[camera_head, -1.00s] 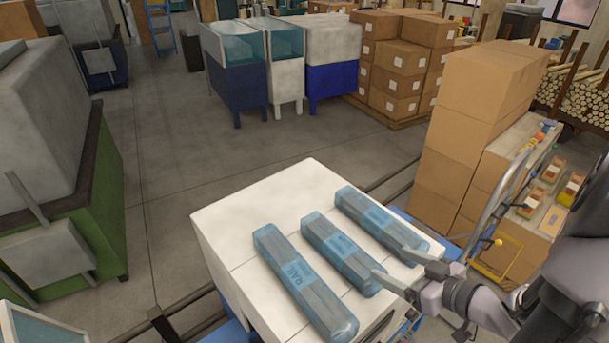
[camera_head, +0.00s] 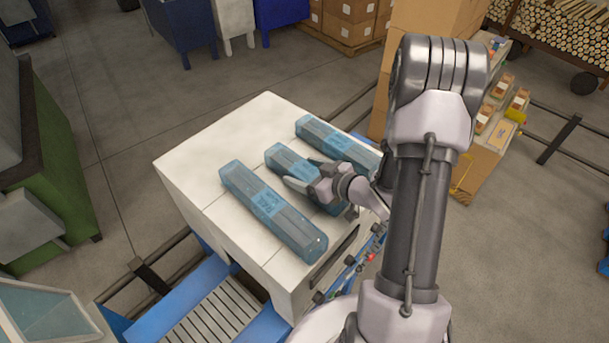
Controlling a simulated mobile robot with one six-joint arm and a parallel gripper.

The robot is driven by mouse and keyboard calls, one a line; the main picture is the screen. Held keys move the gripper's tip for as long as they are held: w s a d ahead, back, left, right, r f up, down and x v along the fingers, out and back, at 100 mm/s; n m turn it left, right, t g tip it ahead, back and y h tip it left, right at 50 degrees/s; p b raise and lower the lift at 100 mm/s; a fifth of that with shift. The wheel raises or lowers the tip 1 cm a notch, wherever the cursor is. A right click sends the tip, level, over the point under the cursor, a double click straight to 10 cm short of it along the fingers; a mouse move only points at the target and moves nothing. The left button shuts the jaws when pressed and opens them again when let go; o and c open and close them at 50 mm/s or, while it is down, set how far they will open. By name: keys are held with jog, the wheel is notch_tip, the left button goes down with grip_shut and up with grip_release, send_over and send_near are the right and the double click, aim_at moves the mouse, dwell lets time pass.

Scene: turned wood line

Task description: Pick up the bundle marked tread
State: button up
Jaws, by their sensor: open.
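Three long bundles in clear blue wrap lie side by side on a white cabinet top (camera_head: 200,155). The left bundle (camera_head: 272,212) carries a dark label, which read RAIL in the earlier frame. The middle bundle (camera_head: 284,160) is partly covered by my gripper, and its label is hidden. The right bundle (camera_head: 325,136) is partly covered by my arm, and I cannot read a mark on it. My gripper (camera_head: 300,175) is open, with its fingers over the middle bundle. I cannot tell whether they touch it. No word "tread" is legible.
Cardboard boxes (camera_head: 415,25) stand behind my arm at the right, near a small cart (camera_head: 485,150) with goods. A blue roller conveyor (camera_head: 215,315) lies in front of the cabinet. A green machine (camera_head: 55,165) stands at the left, with clear floor between.

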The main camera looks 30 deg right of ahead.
jog(key=shift+s+r, duration=0.1)
jog(key=shift+s, duration=0.2)
jog(key=shift+c, duration=0.5)
jog(key=c, duration=0.4)
grip_shut()
jog(key=shift+w+r, duration=0.1)
